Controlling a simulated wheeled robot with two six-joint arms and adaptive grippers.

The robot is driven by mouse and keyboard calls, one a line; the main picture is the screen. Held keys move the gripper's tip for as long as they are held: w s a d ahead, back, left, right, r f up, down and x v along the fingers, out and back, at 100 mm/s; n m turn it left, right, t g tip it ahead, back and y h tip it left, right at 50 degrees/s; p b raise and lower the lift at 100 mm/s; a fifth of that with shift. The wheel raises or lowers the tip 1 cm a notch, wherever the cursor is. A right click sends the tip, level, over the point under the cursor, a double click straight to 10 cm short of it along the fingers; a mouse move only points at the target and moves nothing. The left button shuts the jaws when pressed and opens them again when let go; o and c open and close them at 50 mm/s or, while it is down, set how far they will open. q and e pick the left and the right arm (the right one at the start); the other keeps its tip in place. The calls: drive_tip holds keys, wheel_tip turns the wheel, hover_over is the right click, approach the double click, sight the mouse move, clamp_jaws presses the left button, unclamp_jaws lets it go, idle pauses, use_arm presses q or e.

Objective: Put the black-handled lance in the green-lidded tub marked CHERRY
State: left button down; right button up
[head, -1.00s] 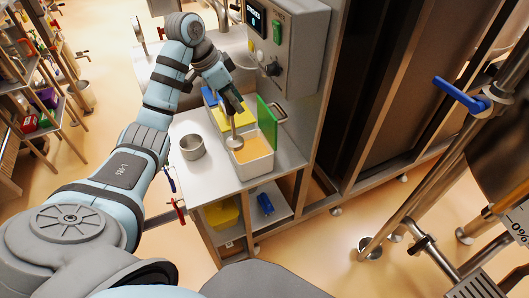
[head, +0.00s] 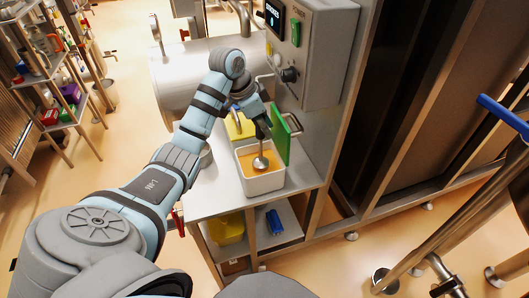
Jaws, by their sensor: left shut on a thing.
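The white tub (head: 262,184) holds orange powder and stands on the bench. Its green lid (head: 281,138) is swung up along the far right side; no CHERRY mark is readable. My left gripper (head: 263,128) is above the tub, shut on the upper end of the lance (head: 261,150). The lance is a thin metal rod with a round metal disc at its lower end, close to upright. The disc is inside the tub's outline, at or just over the powder; I cannot tell if it touches. The gripper hides most of the handle. My right gripper is out of view.
A yellow-filled tub (head: 236,129) with a blue lid stands behind the white tub. A grey control box (head: 318,62) rises to the right. The bench (head: 221,199) is bare at the front left. A yellow bin (head: 226,229) and a blue object (head: 274,221) sit on the shelf below.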

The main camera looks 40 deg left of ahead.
sight(261, 137)
use_arm(q)
drive_tip(key=shift+a+f, duration=0.1)
drive_tip(key=shift+f, duration=0.4)
drive_tip(key=f, duration=0.3)
drive_tip(key=shift+s+f, duration=0.25)
drive_tip(key=shift+s, duration=0.15)
drive_tip(key=shift+f, duration=0.4)
drive_tip(key=shift+w+f, duration=0.1)
drive_tip(key=shift+w, duration=0.1)
drive_tip(key=c, duration=1.5)
unclamp_jaws()
drive_tip(key=shift+s, duration=0.1)
drive_tip(key=shift+o, duration=0.3)
